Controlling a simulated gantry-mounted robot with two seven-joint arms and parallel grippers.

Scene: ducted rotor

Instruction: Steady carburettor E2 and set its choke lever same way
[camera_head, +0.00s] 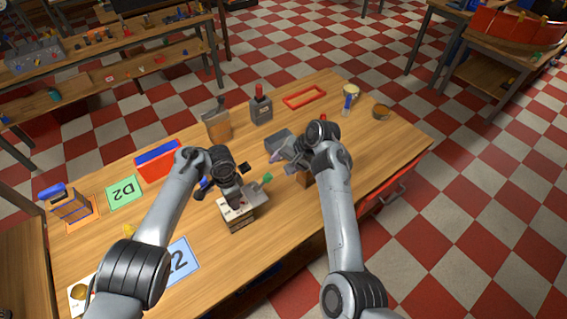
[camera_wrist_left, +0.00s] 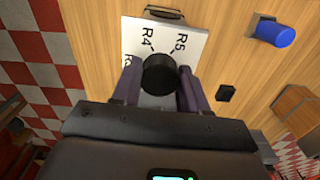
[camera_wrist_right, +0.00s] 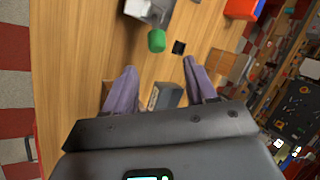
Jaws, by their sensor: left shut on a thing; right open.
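My left gripper (camera_wrist_left: 158,85) is shut on a round black knob (camera_wrist_left: 158,75) above a white-topped block (camera_wrist_left: 130,40). The block also shows in the head view (camera_head: 236,213); its top bears dial marks such as R4 and R5. A green cap (camera_head: 266,178) sticks out near the block's right side and shows in the right wrist view (camera_wrist_right: 157,40). My right gripper (camera_wrist_right: 158,80) is open and empty, above the table to the right of the block. I cannot tell which part is the choke lever. A blue card (camera_head: 181,261) showing a 2 is partly hidden by my left arm.
A grey box (camera_head: 279,142) lies close to my right gripper. A wooden block (camera_head: 303,180) is partly hidden by my right arm. A green D2 card (camera_head: 124,192), a red bin (camera_head: 157,162) and a red frame (camera_head: 304,96) lie around. The table's right front is clear.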

